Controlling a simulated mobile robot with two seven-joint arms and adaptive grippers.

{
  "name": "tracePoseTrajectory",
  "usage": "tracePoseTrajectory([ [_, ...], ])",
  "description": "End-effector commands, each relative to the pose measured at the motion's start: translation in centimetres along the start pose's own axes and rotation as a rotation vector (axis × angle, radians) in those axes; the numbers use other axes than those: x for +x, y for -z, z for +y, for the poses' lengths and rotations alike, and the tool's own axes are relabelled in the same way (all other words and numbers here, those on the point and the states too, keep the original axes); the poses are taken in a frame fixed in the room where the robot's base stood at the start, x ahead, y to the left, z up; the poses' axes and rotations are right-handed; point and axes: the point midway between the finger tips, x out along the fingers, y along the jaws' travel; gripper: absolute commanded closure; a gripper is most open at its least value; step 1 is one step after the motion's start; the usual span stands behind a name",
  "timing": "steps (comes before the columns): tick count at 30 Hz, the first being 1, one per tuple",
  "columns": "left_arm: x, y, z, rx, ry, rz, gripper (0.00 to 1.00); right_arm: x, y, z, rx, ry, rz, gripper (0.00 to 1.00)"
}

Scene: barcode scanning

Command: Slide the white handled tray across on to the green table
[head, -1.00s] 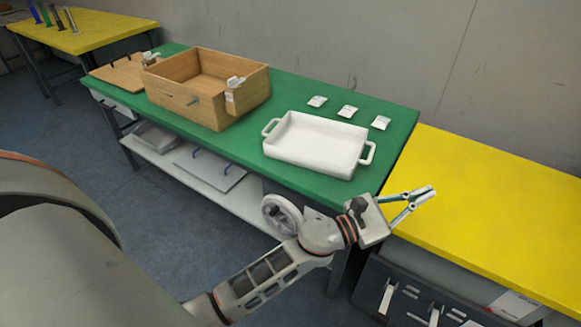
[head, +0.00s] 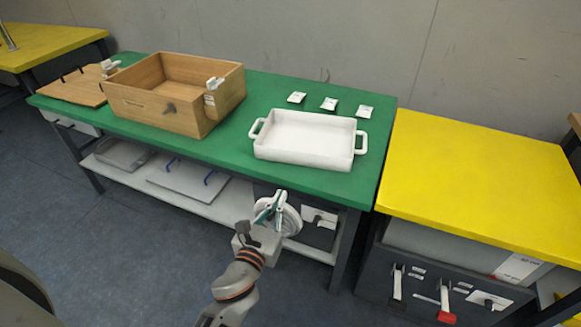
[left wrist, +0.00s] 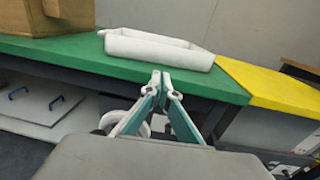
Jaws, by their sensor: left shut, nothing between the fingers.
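The white handled tray (head: 305,138) rests flat on the green table (head: 225,135), near its right end, with one handle at each short side. It also shows in the left wrist view (left wrist: 160,50), ahead of the fingers. My left gripper (head: 278,200) is shut and empty, in front of the green table's front edge and below the tray, apart from both. Its closed fingertips show in the left wrist view (left wrist: 161,77). My right gripper is not in view.
A wooden box (head: 165,98) stands left of the tray. Several small white packets (head: 329,104) lie behind the tray. A yellow table (head: 480,170) adjoins on the right with its top clear. A wheel-like object (head: 290,222) is below the green table.

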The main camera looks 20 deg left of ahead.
Motion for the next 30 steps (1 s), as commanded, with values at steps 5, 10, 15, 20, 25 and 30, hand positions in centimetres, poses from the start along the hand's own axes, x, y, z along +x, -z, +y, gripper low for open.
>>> tracePoseTrajectory([
  [5, 3.1, -0.4, -0.1, 0.0, 0.002, -0.007, 1.0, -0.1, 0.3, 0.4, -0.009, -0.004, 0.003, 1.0],
  [10, 6.4, -0.3, -0.1, -0.001, 0.003, -0.005, 1.0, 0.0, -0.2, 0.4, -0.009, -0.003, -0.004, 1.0],
  [15, 9.5, -0.2, -0.1, 0.0, 0.002, -0.003, 1.0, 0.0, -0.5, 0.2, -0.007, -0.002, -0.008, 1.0],
  [20, 11.7, -0.1, -0.1, 0.0, 0.003, -0.002, 1.0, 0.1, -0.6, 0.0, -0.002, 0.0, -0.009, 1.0],
  [25, 12.9, -0.1, -0.1, 0.0, 0.002, -0.002, 1.0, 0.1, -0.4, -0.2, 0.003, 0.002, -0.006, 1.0],
  [30, 13.2, -0.1, -0.1, 0.0, 0.002, -0.002, 1.0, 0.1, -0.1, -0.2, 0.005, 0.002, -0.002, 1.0],
])
